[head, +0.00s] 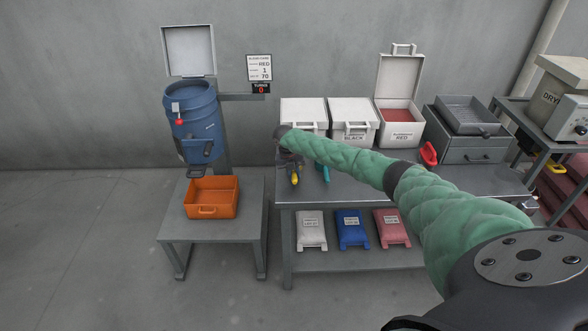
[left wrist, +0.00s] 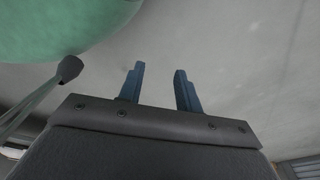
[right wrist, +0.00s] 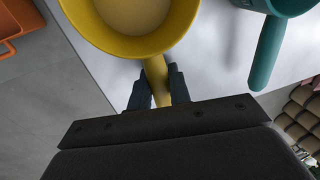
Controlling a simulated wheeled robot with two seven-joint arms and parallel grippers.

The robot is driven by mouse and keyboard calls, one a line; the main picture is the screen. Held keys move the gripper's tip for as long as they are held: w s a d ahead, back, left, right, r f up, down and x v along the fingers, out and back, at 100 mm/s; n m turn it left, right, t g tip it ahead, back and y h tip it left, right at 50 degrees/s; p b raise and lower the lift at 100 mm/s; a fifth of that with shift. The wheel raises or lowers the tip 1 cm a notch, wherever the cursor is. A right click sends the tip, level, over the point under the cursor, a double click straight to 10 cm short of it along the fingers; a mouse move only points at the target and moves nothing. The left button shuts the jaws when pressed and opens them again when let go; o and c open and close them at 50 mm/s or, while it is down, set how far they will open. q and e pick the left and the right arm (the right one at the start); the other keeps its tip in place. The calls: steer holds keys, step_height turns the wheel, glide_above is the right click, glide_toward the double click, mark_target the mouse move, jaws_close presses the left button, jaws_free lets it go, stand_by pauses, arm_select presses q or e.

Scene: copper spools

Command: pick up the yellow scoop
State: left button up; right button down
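The yellow scoop (right wrist: 135,45) fills the top of the right wrist view, its round bowl ahead of my fingers. My right gripper (right wrist: 158,88) has one dark finger on each side of the scoop's handle, close against it with no clear gap. In the head view the yellow scoop (head: 295,178) shows small at the front left of the metal table, below my right gripper (head: 290,158), partly hidden by it. I cannot tell whether the scoop is clear of the tabletop. My left gripper (left wrist: 160,88) is open and empty, outside the head view.
A teal scoop (right wrist: 265,55) lies just right of the yellow one. The metal table (head: 281,192) holds white bins (head: 304,112) behind. An orange tray (head: 211,198) sits on a low stand under a blue hopper (head: 195,118). A red scoop (head: 429,154) lies farther right.

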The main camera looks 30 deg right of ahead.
mark_target(294, 171)
steer(key=shift+r, duration=0.1)
